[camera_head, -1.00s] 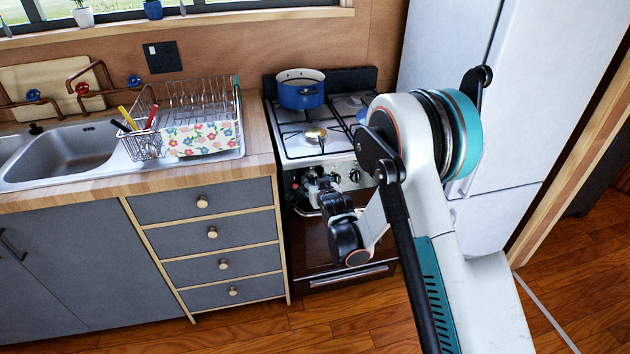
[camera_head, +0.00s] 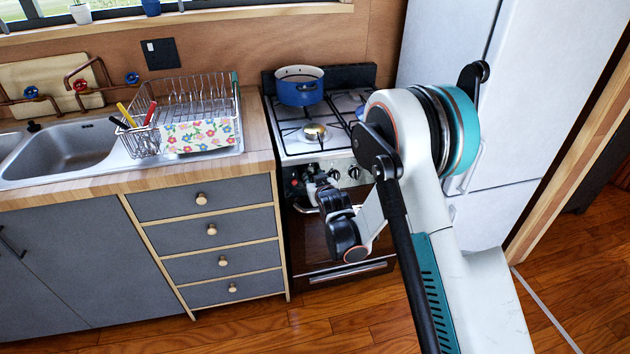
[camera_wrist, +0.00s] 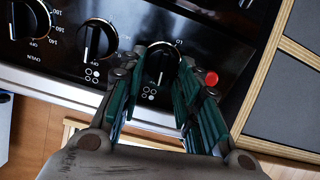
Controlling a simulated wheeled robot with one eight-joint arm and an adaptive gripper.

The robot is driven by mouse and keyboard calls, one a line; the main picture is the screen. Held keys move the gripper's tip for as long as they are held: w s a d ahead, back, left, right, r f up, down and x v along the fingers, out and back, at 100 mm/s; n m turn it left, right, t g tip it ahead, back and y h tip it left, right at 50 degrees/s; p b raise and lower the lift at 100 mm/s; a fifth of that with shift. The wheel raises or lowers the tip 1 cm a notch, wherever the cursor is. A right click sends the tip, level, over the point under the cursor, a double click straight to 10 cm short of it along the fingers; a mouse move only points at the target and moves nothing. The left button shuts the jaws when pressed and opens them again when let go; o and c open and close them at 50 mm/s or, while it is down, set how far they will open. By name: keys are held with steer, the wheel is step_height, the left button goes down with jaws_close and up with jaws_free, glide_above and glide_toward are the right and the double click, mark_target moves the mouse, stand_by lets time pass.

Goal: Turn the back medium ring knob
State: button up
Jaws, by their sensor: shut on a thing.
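The stove (camera_head: 302,145) has a dark front panel with several knobs. In the wrist view, a black stove knob (camera_wrist: 161,67) with a white pointer line sits between my fingertips. A small ring-layout icon is printed below it, too small to tell which ring is marked. My gripper (camera_wrist: 160,70) is shut on this knob, with one green-sided finger on each side. It also shows at the panel's left part in the head view (camera_head: 312,182), where my wrist partly hides the panel. Another ring knob (camera_wrist: 97,40) is left of it in the wrist view.
The oven dial (camera_wrist: 30,20) is at the wrist view's far left, and a red light (camera_wrist: 211,78) is close by the right finger. A blue pot (camera_head: 299,90) stands on the back left burner. The drawer unit (camera_head: 210,240) borders the stove; the fridge (camera_head: 500,100) stands right.

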steer(key=n, duration=0.5)
steer(key=shift+s+a+f+n, duration=0.15)
steer(key=shift+a+n, duration=0.15)
steer(key=shift+n, duration=0.1)
steer(key=n, duration=0.6)
steer(key=shift+s+a+f+t, duration=0.1)
steer(key=shift+f+t, duration=0.1)
steer(key=shift+t, duration=0.1)
steer(key=o, duration=1)
steer(key=shift+c, duration=0.2)
steer(key=shift+s, duration=0.15)
steer(key=v, duration=0.7)
steer(key=shift+s, duration=0.15)
steer(key=shift+r, duration=0.1)
